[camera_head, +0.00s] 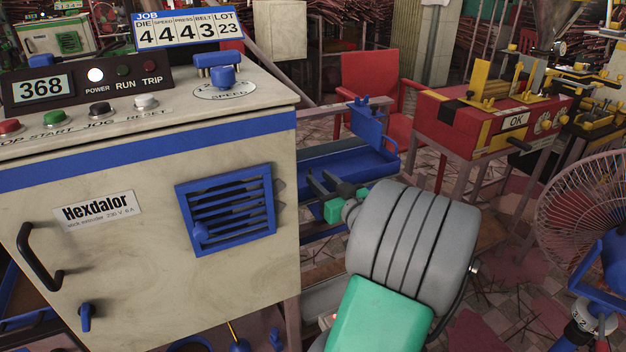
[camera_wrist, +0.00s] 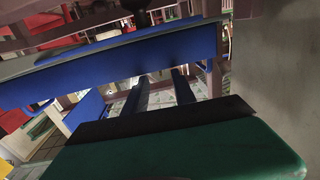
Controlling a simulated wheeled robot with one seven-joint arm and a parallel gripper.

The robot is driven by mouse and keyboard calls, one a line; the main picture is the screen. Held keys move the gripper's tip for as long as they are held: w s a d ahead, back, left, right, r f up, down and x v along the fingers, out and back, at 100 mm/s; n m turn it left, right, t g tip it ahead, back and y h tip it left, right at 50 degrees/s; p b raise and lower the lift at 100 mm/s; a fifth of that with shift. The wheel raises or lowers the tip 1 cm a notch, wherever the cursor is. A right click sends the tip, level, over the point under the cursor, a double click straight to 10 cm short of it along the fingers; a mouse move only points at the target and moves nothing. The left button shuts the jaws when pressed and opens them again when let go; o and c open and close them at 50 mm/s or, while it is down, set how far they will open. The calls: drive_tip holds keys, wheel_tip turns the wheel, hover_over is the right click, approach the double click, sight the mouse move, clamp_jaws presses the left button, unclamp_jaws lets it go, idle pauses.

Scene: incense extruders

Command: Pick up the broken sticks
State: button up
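I cannot clearly make out the broken sticks in either view. Some thin dark stick-like pieces (camera_head: 522,322) lie on the floor at the lower right, too small to tell if broken. My gripper (camera_head: 322,183) is beside the right side of the beige control cabinet, in front of the blue trough (camera_head: 372,163). Its two dark fingers are apart with nothing seen between them. In the wrist view the fingers of my gripper (camera_wrist: 160,92) point toward a gap below a blue rail (camera_wrist: 110,65), with pale floor showing between them.
The beige cabinet (camera_head: 140,240) with buttons and a blue vent stands close on the left. A red machine (camera_head: 455,125) marked OK and a red chair (camera_head: 370,75) stand behind. A fan (camera_head: 585,215) is at the right. Tiled floor shows between them.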

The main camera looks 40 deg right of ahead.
sight(311, 171)
drive_tip(key=x, duration=0.6)
drive_tip(key=shift+s, duration=0.1)
drive_tip(key=shift+c, duration=0.4)
clamp_jaws()
